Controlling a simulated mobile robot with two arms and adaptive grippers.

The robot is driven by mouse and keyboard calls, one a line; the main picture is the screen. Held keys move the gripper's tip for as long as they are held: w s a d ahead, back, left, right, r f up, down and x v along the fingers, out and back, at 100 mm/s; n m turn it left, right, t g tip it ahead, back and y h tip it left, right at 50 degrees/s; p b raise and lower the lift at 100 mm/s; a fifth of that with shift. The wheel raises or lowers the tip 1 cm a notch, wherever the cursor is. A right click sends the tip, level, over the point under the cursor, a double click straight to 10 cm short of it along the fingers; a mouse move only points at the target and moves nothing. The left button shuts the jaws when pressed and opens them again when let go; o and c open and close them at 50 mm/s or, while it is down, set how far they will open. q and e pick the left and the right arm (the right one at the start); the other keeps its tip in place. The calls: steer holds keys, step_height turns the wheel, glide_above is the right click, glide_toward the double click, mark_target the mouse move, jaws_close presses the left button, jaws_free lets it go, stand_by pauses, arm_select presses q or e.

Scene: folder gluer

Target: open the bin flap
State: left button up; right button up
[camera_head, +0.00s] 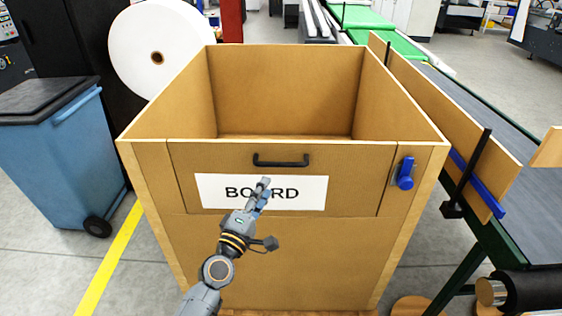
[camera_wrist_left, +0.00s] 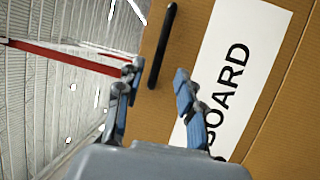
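The large brown bin (camera_head: 262,262) stands open-topped in front of me, and its inside looks empty. Its front flap (camera_head: 352,161) is upright and flush with the front wall. The flap carries a black bar handle (camera_head: 281,160) and a white label reading BOARD (camera_head: 313,192). A blue latch (camera_head: 405,174) on a grey plate sits at the flap's right edge. My left gripper (camera_head: 266,184) is in front of the label, just below the handle. In the left wrist view its fingers (camera_wrist_left: 158,74) are apart and empty, and the handle (camera_wrist_left: 162,45) lies beyond them. My right gripper is not in view.
A blue wheeled bin (camera_head: 60,160) stands to the left, near a white roll (camera_head: 160,48). A conveyor (camera_head: 470,110) with an upright board guide (camera_head: 455,125) runs close along the bin's right side. Bare floor with a yellow line (camera_head: 110,262) shows at lower left.

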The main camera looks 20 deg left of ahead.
mark_target(280, 164)
arm_select(q)
steer(key=x, duration=1)
steer(key=shift+w+p, duration=0.2)
steer(key=shift+p, duration=0.1)
jaws_close()
